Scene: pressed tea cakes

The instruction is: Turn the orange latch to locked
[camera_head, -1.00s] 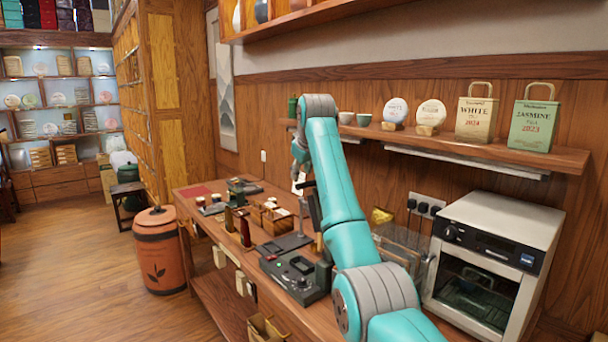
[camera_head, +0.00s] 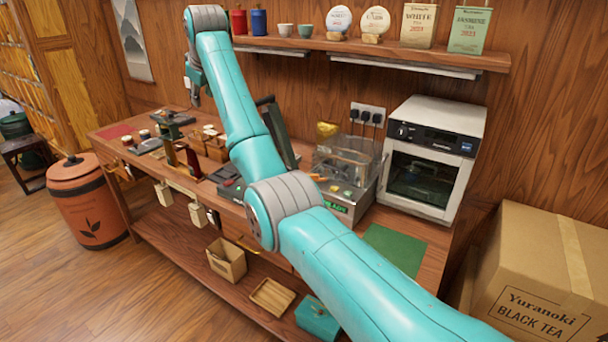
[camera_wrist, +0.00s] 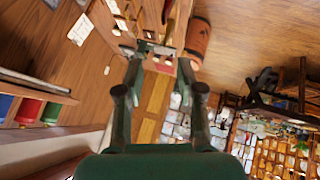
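I cannot pick out an orange latch with certainty. Small orange and yellow parts (camera_head: 319,177) show on the front of a grey machine with a clear chamber (camera_head: 345,160) on the bench; they are too small to identify. My gripper shows in the wrist view (camera_wrist: 158,62) with its two dark fingers apart and nothing between them. In the head view its end is small, high over the far left part of the bench, well away from the machine. My arm hides part of the bench.
The wooden bench (camera_head: 300,262) also carries a white oven (camera_head: 432,155), a green mat (camera_head: 394,248) and several small tea things. A shelf (camera_head: 470,55) runs above. An orange bin (camera_head: 88,205) stands at left, a cardboard box (camera_head: 545,275) at right. Floor at front left is clear.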

